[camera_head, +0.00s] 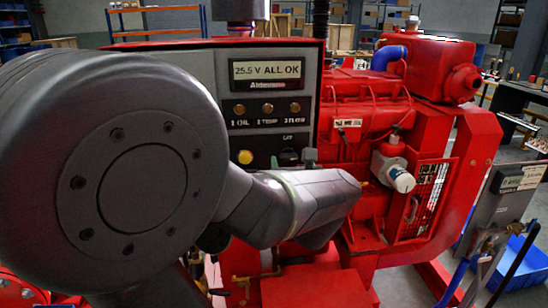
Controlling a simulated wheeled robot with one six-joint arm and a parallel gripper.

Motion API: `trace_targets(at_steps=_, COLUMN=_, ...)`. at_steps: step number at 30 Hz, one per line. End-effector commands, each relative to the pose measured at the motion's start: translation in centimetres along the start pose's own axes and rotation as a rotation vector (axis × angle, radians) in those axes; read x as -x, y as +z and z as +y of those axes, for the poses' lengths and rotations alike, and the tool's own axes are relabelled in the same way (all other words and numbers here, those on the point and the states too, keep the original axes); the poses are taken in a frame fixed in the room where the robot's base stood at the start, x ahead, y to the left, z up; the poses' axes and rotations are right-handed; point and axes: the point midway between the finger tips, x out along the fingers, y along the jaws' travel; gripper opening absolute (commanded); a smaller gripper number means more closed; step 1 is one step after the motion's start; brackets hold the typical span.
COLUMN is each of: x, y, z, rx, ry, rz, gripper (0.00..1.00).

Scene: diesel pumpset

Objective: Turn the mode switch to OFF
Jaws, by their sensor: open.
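The red pumpset carries a grey control panel (240,95) with a lit display (266,70) reading "25.5 V ALL OK". My gripper (292,163) is mostly hidden behind my grey wrist. What look like its small fingertips show low on the panel, apart, close to the dark switch. I cannot tell whether they touch it.
A yellow button (245,157) is left of the switch. The red engine block (365,110), a white-capped filter (398,175) and a mesh guard (425,200) lie to the right. A grey box (510,195) stands at far right. My arm blocks the left side.

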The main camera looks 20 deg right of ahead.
Motion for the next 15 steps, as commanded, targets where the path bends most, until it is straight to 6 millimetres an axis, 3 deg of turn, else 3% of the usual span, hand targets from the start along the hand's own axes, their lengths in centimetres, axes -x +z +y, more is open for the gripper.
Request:
trace_targets(at_steps=6, x=-2.2, y=0.0, z=0.0, rx=-0.001, ry=0.001, rz=0.0, gripper=0.62)
trace_targets(at_steps=15, x=-2.6, y=0.0, z=0.0, rx=0.001, ry=0.0, rz=-0.001, gripper=0.62)
